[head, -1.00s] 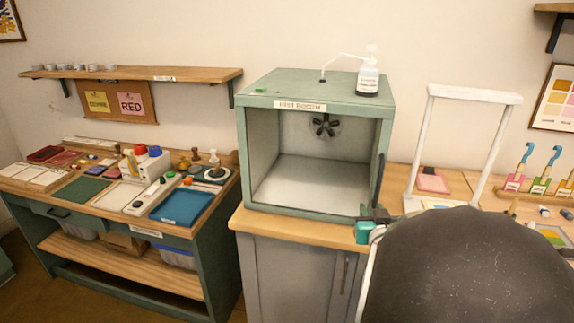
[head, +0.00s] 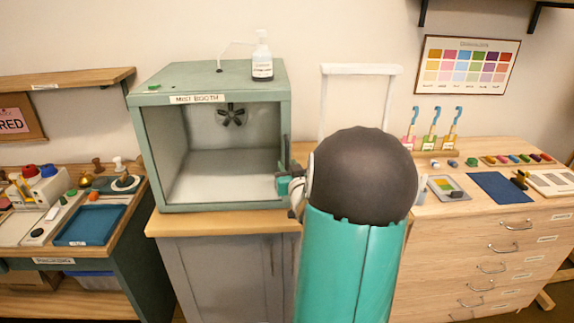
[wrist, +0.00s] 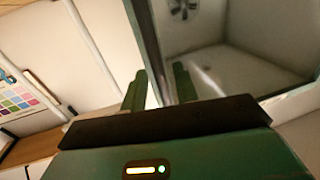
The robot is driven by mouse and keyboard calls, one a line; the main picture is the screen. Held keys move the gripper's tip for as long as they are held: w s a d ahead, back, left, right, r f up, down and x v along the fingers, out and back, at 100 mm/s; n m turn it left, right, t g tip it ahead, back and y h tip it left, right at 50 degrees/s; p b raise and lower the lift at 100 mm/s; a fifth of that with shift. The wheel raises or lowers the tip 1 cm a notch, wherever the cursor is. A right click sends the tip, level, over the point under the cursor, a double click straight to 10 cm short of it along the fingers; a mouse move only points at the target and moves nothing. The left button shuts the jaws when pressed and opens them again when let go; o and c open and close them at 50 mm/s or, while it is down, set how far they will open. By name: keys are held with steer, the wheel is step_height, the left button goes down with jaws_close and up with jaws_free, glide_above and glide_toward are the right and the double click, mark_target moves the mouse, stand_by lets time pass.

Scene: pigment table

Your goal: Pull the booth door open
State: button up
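The green mist booth (head: 211,98) stands on a wood-topped cabinet, and its inside with a fan shows through the front. Its door handle (head: 287,152) is a dark upright bar at the front's right edge. I cannot tell whether the door is clear and closed or ajar. My gripper (head: 289,187) is at the handle's lower end. In the wrist view the fingers (wrist: 160,88) stand a little apart, with a dark upright strip of the booth front (wrist: 147,40) between or just beyond them. Whether they grip it is unclear.
A bottle (head: 262,58) with a tube stands on the booth. A white frame (head: 361,70) stands to the right, behind my arm. A bench (head: 125,225) with a blue tray (head: 90,225) is at left. A drawer chest (head: 490,225) is at right.

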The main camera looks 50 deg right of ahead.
steer(key=shift+x, duration=0.85)
jaws_close()
steer(key=shift+s, duration=0.1)
